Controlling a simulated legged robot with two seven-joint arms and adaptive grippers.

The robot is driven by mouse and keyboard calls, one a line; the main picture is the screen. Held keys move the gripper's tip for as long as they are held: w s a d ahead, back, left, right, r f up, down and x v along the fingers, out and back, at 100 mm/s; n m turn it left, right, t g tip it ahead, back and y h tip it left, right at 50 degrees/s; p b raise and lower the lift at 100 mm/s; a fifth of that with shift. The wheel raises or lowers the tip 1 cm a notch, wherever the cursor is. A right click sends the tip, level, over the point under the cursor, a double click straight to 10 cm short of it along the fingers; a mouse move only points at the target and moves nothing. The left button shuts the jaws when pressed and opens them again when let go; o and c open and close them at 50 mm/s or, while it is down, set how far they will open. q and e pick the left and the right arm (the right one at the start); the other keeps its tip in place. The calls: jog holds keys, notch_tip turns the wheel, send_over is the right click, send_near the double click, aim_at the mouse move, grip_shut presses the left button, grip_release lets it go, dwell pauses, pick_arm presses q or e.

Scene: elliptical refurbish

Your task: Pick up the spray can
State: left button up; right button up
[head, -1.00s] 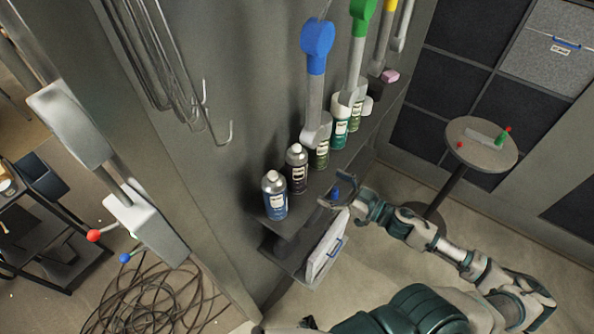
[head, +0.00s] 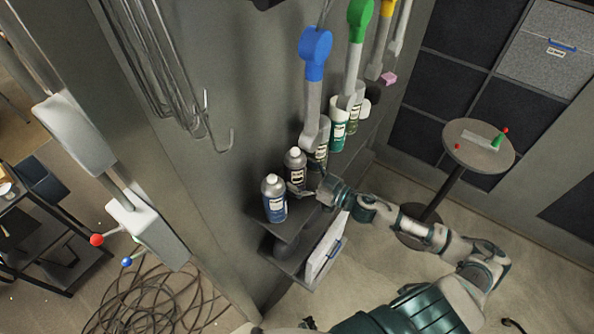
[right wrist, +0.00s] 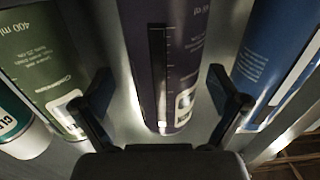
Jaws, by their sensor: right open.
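Several spray cans stand in a row on the wall shelf (head: 290,225). The nearest has a blue label (head: 274,204); beside it is a dark purple can with a pale cap (head: 295,161). My right gripper (head: 306,190) is at the shelf edge, in front of the dark purple can. In the right wrist view, the open fingers of my right gripper (right wrist: 163,92) are on either side of the dark purple can (right wrist: 182,50), with no clear grip on it. The blue can (right wrist: 285,50) is to the right, an olive-green can (right wrist: 45,65) to the left. My left gripper is not in view.
A teal-green can (head: 338,132) stands farther along the shelf. Hanging tools with blue (head: 315,48) and green (head: 359,14) heads come down close to the cans. A round side table (head: 478,146) stands to the right. Cables (head: 150,300) lie on the floor at lower left.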

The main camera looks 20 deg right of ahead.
jog(key=shift+w+a, duration=0.45)
jog(key=shift+a, duration=0.15)
jog(key=shift+c, duration=0.2)
jog(key=c, duration=1.3)
